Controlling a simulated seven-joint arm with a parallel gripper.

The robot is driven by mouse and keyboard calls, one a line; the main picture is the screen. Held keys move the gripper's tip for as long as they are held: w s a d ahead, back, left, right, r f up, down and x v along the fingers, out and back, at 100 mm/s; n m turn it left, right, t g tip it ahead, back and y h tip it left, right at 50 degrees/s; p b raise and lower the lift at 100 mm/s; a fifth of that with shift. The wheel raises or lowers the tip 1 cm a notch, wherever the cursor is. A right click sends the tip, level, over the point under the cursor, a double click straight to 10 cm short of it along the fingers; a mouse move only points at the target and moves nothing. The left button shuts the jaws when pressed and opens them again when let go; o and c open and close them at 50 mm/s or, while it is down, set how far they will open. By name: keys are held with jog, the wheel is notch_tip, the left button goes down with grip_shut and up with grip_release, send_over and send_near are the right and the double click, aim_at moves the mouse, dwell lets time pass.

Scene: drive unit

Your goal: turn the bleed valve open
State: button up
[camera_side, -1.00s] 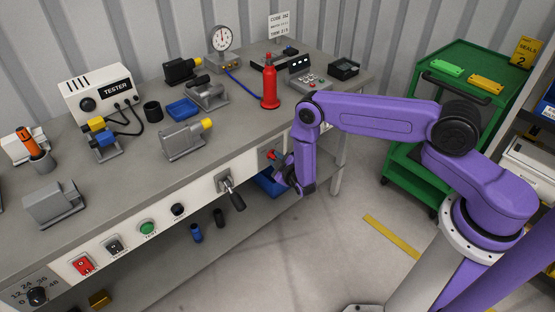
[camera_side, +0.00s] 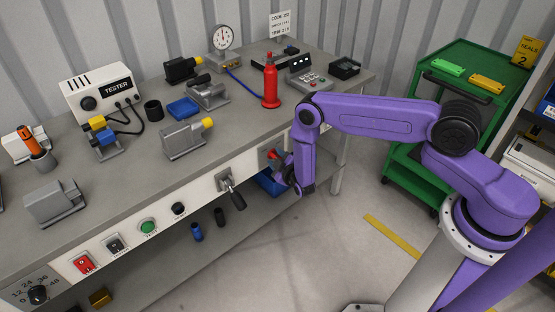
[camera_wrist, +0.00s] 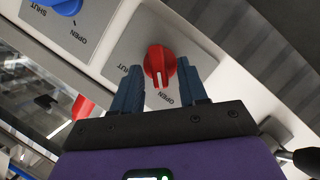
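A red valve knob (camera_wrist: 160,62) with a white pointer mark sits on a plate lettered SHUT and OPEN. The pointer faces down in the wrist view, between the two words. The frames do not show the name of this valve. My gripper (camera_wrist: 160,66) is open, with one dark blue finger on each side of the knob and a small gap visible on both sides. In the side view, my gripper (camera_side: 278,160) is at the bench's front panel, close to the red knob (camera_side: 267,154), which it partly covers.
A blue knob (camera_wrist: 62,4) on a similar plate is at the wrist view's upper left. A black-gripped lever (camera_side: 232,193) sticks out of the front panel to the left of my gripper. A blue bin (camera_side: 268,183) is below. The floor before the bench is clear.

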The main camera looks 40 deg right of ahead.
jog(key=v, duration=1.7)
jog(key=shift+s, duration=0.2)
jog(key=shift+w+a, duration=0.1)
jog(key=shift+a, duration=0.1)
jog(key=w+a+r+m+g+y, duration=0.15)
jog(key=a+r+g+y, duration=0.3)
jog(key=a, duration=0.65)
jog(key=s+a+r+n+g+y, duration=0.25)
jog(key=s+a+r+g, duration=0.25)
jog(key=s+r, duration=0.3)
jog(key=s+d+r+n+g, duration=0.3)
jog(key=s+d+r+g, duration=0.1)
jog(key=s+r, duration=0.7)
jog(key=s+d+r+n+h, duration=0.2)
jog(key=s+d+r, duration=0.4)
jog(key=s+d, duration=0.3)
jog(key=d, duration=0.3)
jog(key=shift+d+r+h, duration=0.2)
jog(key=shift+d+h, duration=0.1)
